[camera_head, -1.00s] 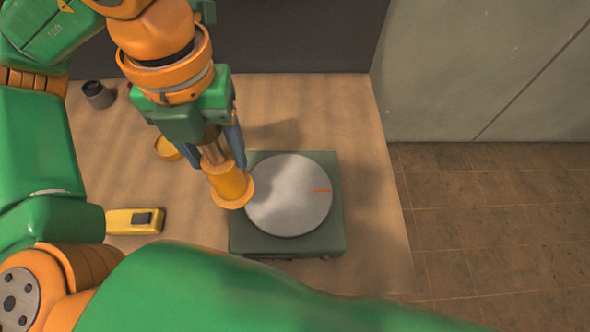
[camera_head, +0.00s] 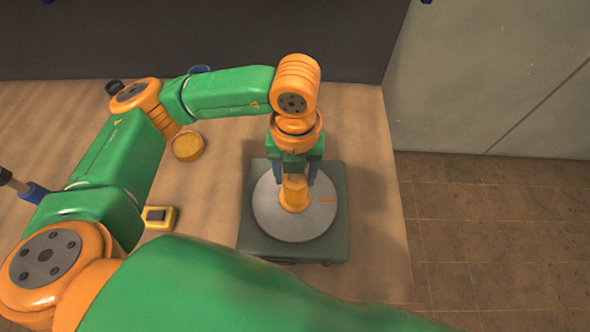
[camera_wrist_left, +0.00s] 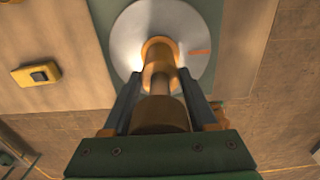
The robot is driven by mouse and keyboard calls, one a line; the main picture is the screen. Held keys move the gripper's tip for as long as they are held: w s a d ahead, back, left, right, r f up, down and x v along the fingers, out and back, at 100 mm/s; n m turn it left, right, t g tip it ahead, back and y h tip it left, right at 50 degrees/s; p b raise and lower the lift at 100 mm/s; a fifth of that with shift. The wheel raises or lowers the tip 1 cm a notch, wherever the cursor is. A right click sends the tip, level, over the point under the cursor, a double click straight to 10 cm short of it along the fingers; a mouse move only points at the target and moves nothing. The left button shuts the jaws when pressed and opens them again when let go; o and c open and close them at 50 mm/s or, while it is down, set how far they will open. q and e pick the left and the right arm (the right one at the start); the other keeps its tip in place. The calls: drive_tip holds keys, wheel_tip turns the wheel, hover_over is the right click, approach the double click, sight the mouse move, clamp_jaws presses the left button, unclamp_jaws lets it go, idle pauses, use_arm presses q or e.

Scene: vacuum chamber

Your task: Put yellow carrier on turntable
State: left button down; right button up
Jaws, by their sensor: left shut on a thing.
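The yellow carrier (camera_head: 294,197) is a small flanged cylinder, upright between the fingers of my left gripper (camera_head: 296,180), which is shut on it. It is over the grey round plate of the turntable (camera_head: 268,222), left of the orange mark. In the left wrist view the carrier (camera_wrist_left: 158,58) sits between the two dark fingers, in front of the turntable disc (camera_wrist_left: 128,25). I cannot tell whether its base touches the disc. My right gripper is not clearly in view; only a dark rod with a blue part shows at the left edge.
A round yellow piece (camera_head: 188,146) lies on the wooden table left of the turntable. A yellow device with a dark screen (camera_head: 159,217) lies nearer, partly behind my arm; it also shows in the left wrist view (camera_wrist_left: 37,73). A dark cup (camera_head: 113,87) stands at the back.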

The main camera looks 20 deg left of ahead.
use_arm(q)
drive_tip(key=shift+c, duration=0.9)
unclamp_jaws()
drive_tip(key=shift+s, duration=0.1)
drive_tip(key=shift+r, duration=0.45)
wheel_tip(320, 180, up, 11)
drive_tip(key=shift+r+b, duration=0.2)
drive_tip(key=shift+b, duration=0.35)
